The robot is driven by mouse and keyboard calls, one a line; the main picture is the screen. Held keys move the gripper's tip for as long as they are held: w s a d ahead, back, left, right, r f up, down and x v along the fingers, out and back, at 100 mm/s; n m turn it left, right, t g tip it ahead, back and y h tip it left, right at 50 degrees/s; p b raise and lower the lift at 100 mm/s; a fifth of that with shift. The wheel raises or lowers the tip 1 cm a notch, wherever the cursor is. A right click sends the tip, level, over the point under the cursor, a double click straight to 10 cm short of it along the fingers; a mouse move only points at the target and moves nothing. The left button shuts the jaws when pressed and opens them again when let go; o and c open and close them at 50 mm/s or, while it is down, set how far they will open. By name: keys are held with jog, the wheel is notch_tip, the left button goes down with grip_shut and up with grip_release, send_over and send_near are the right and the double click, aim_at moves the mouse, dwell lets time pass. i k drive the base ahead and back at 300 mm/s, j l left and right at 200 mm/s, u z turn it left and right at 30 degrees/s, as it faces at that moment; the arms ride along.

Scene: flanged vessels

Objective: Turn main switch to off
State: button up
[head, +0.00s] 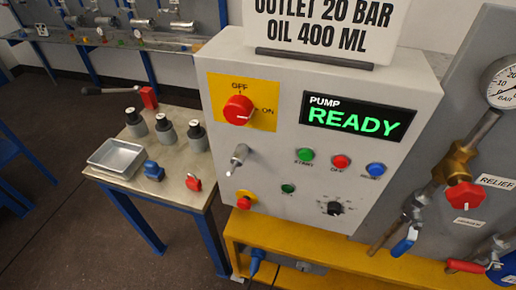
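The main switch (238,110) is a red round knob on a yellow plate (226,88) at the upper left of the grey control box (240,60). The plate is marked OFF above the knob and ON to its right. The knob is too small here to tell for sure which mark it points at. My gripper does not show in the head view, and nothing covers the knob.
The display (358,117) reads PUMP READY. A toggle (239,157), several buttons and a black dial (334,208) sit below. Left stands a side table (140,190) with a metal tray (117,158) and several small items. Right are a gauge (507,84) and valves.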

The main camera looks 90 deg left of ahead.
aim_at(239, 110)
jog(key=u, duration=2.5)
